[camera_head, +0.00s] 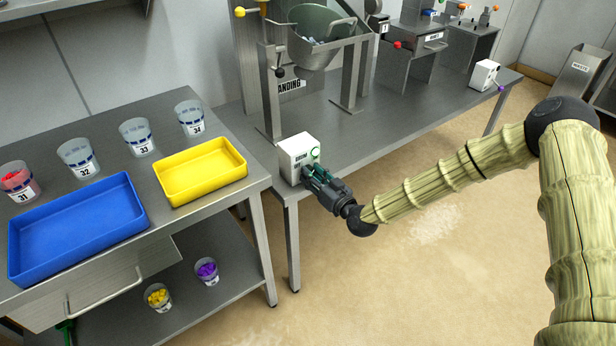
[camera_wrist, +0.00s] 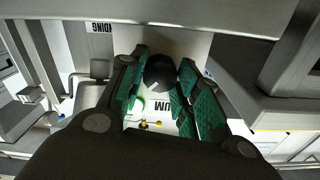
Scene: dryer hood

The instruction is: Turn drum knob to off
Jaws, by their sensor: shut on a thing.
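The drum control box (camera_head: 298,152) is a small white box labelled "DRUM" at the front corner of the metal bench, with a green round mark on its face. My gripper (camera_head: 313,174) is at the box's front face in the head view. In the wrist view my gripper (camera_wrist: 162,82) has its green-padded fingers on either side of a dark round knob (camera_wrist: 160,72), shut on it. The box's white face (camera_wrist: 165,114) shows between the fingers with part of the label upside down. The knob's pointer and setting cannot be made out.
A steel drum (camera_head: 318,35) stands on a frame behind the box. Left is a table with a yellow tray (camera_head: 205,172), a blue tray (camera_head: 75,228) and several numbered cups. Another white box (camera_head: 484,75) is at the bench's far end. The floor in front is clear.

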